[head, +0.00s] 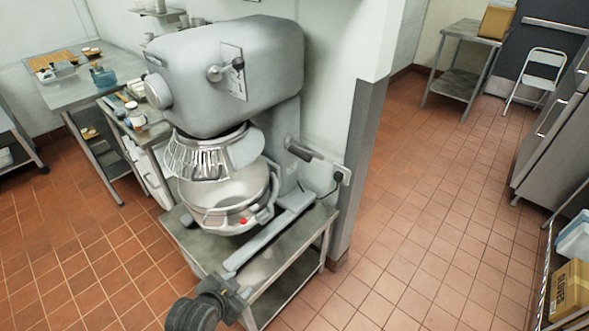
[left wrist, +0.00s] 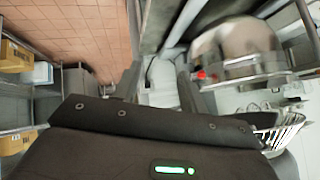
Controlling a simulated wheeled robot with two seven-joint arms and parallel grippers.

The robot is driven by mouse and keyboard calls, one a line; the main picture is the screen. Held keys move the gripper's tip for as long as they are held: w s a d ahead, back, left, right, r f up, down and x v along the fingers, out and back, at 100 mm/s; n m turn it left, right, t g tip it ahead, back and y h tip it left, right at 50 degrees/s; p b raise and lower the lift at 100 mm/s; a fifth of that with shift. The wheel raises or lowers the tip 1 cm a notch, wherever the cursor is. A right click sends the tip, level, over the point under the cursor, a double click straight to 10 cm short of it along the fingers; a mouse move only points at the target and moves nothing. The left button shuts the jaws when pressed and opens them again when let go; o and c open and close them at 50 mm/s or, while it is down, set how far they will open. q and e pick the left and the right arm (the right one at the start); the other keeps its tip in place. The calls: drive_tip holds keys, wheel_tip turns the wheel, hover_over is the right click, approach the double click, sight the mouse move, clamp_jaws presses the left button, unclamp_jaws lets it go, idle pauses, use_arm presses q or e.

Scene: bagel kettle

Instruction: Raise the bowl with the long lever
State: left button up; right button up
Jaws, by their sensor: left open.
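The grey mixer (head: 235,75) stands on a metal table, with its steel bowl (head: 228,188) below the wire guard. In the left wrist view, the bowl (left wrist: 238,48) shows at upper right with a red knob. A lever with a dark grip (head: 304,150) sticks out from the mixer's column, right of the bowl; I take it for the long lever. My left gripper (head: 239,287) is open and empty at the table's near corner, below and in front of the bowl, well apart from the lever. Its two fingers (left wrist: 158,85) stand apart in the left wrist view. My right gripper is out of view.
The mixer's table (head: 283,264) has a long grey foot of the mixer across its top. A wall end (head: 362,150) stands close behind it on the right. A worktable (head: 85,88) with items is at left.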

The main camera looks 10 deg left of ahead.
use_arm(q)
drive_tip(key=w+d+r+m+t+h, duration=0.1)
drive_tip(key=w+d+r+m+t, duration=0.45)
drive_tip(key=w+r, duration=0.4)
drive_tip(key=m+t+h, duration=0.2)
drive_tip(key=m+t, duration=0.3)
drive_tip(key=m, duration=0.2)
approach(298, 156)
drive_tip(key=w, duration=0.3)
drive_tip(key=shift+y, duration=0.3)
drive_tip(key=p+x, duration=0.1)
drive_tip(key=x, duration=0.1)
drive_tip(key=p+x, duration=0.1)
drive_tip(key=x, duration=0.2)
drive_tip(key=d+p+x, duration=0.1)
drive_tip(key=x, duration=0.2)
drive_tip(key=shift+r, duration=0.3)
drive_tip(key=shift+x, duration=0.8)
drive_tip(key=shift+f, duration=0.1)
clamp_jaws()
